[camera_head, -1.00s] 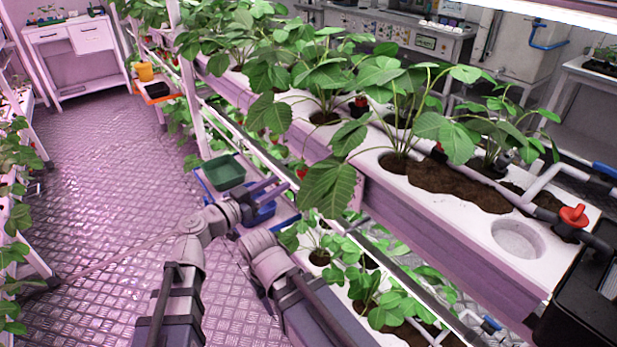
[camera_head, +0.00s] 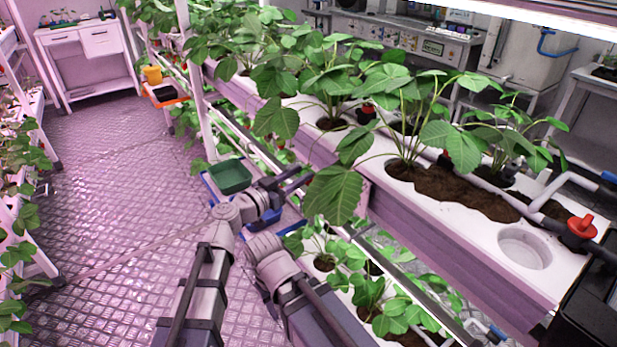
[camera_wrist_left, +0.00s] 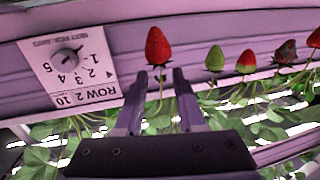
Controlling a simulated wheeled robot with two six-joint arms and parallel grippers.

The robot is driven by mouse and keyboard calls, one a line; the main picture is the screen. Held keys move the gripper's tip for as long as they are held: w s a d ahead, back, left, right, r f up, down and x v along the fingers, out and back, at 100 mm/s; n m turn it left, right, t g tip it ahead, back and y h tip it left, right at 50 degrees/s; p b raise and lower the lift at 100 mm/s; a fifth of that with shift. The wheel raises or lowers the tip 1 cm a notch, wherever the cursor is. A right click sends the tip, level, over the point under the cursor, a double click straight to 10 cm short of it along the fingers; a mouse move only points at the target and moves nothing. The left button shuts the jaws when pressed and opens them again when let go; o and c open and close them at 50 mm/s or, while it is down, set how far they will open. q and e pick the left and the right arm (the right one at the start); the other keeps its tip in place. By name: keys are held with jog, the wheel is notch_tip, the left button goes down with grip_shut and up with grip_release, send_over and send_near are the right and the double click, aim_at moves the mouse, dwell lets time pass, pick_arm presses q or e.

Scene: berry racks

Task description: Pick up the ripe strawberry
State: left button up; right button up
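The ripe strawberry (camera_wrist_left: 158,47), fully red, hangs against the pale side of the planter in the left wrist view. My left gripper (camera_wrist_left: 158,78) is open, with its two fingers apart. The strawberry's lower-pictured end sits close beyond the fingertips, roughly centred between them, and a thin stem runs down between the fingers. In the head view my left gripper (camera_head: 292,180) reaches toward the side of the upper planter (camera_head: 440,245), beside a large drooping leaf. I cannot make out this strawberry in the head view. My right gripper is not visible.
In the left wrist view a green strawberry (camera_wrist_left: 214,59), a part-red one (camera_wrist_left: 247,62) and a dark, spoiled-looking one (camera_wrist_left: 285,52) hang to the right. A label with a dial (camera_wrist_left: 68,70) is at left. A green tub (camera_head: 230,176) stands beyond my left wrist.

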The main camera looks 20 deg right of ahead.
pick_arm(q)
jog(key=shift+w+d, duration=0.35)
jog(key=shift+d, duration=0.25)
jog(key=shift+c, duration=0.2)
grip_shut()
jog(key=s+a+r+p, duration=0.7)
jog(key=a+r+p, duration=0.1)
jog(key=a, duration=0.4)
jog(key=shift+s, duration=0.15)
